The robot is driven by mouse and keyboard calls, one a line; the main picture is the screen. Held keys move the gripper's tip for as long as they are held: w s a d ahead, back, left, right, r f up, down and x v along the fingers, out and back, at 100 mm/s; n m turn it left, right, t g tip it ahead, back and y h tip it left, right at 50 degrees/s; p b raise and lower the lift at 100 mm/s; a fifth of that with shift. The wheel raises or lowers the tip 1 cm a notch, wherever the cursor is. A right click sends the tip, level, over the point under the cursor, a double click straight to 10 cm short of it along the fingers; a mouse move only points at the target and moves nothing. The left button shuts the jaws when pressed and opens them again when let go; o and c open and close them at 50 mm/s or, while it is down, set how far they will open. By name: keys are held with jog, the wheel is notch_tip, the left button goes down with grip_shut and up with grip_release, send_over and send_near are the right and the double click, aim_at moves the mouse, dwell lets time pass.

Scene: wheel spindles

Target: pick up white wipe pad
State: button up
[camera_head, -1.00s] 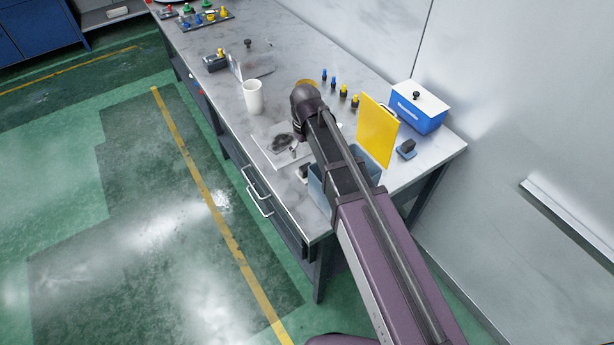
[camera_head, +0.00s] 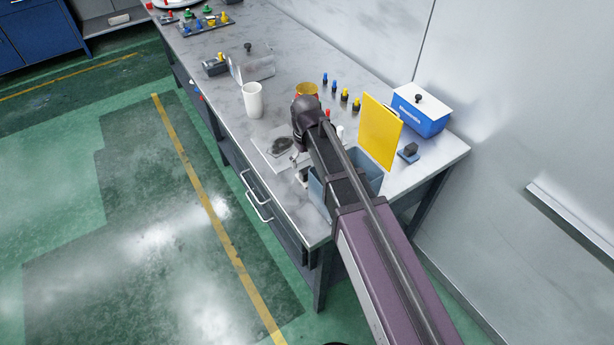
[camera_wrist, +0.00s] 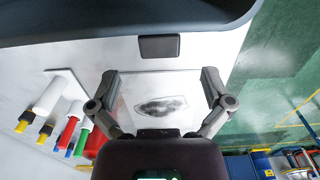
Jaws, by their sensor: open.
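The white wipe pad (camera_head: 303,181) lies on the table beside the grey bin, partly hidden by my arm. In the wrist view its dark handle block (camera_wrist: 160,47) shows, and its white base blends into the pale tabletop. My gripper (camera_wrist: 160,76) is open and empty, pointing down above the table. Its fingers are spread to either side of a pale sheet with a dark smudge (camera_wrist: 160,106). The handle is beyond the fingertips, toward the top of the wrist view. In the head view, my arm hides most of the gripper.
The grey bin (camera_head: 367,171) stands close to the pad. A white cup (camera_head: 253,101), a yellow upright panel (camera_head: 380,132), a blue box (camera_head: 421,108) and a blue pad with a dark handle (camera_head: 409,152) are nearby.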

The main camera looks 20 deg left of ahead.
aim_at(302, 177)
jog(key=shift+s+d+f+b, duration=0.1)
jog(key=shift+f+b, duration=2.35)
jog(key=shift+f, duration=0.1)
jog(key=c, duration=1.2)
